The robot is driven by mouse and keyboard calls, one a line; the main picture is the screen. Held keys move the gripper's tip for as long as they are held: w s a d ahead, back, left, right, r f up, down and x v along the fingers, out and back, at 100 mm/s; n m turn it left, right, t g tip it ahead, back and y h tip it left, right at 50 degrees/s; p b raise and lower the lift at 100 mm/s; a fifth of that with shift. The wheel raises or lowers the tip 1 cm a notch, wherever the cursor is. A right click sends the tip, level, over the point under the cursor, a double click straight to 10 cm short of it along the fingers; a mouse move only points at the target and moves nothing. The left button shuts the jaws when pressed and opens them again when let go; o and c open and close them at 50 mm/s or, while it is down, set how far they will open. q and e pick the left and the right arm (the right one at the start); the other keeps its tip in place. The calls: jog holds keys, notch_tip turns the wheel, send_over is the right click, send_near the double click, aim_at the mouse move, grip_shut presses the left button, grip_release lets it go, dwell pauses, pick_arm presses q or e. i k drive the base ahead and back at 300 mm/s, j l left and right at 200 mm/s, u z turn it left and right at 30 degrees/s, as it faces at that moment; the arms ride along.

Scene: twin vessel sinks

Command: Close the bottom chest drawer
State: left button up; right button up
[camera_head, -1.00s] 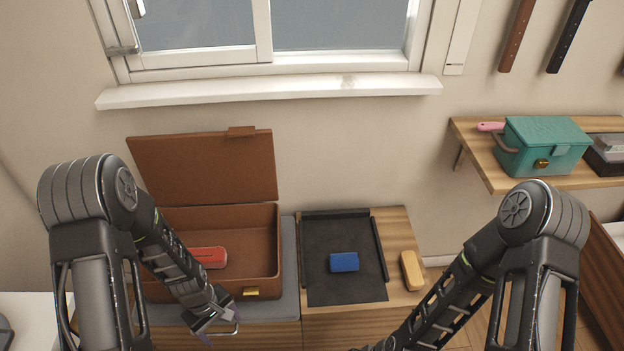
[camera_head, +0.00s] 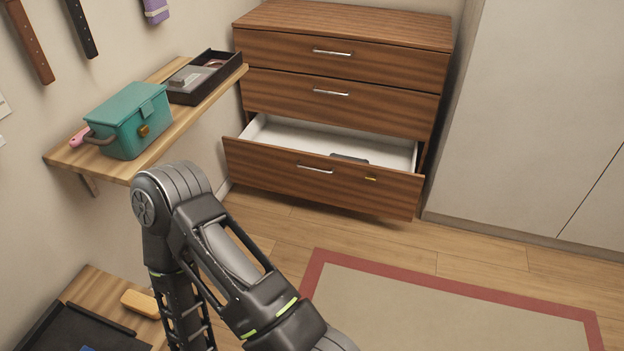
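A brown wooden chest of drawers (camera_head: 341,68) stands against the back wall. Its bottom drawer (camera_head: 290,176) is pulled out, with a silver bar handle (camera_head: 315,169) on its front. The white inside of the drawer shows, with a dark flat item (camera_head: 349,159) in it. The upper two drawers are shut. One of my arms rises at the lower left, well in front of the drawer and apart from it. Neither gripper shows.
A wall shelf (camera_head: 75,156) left of the chest holds a teal box (camera_head: 130,121) and a black tray (camera_head: 205,77). A red-bordered rug (camera_head: 440,312) lies on open floor before the chest. A tall pale cabinet (camera_head: 535,120) stands at right.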

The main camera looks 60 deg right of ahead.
aim_at(287, 156)
jog(key=z, duration=2)
jog(key=k+j+z, duration=0.1)
jog(key=j+z, duration=0.25)
jog(key=l, duration=0.1)
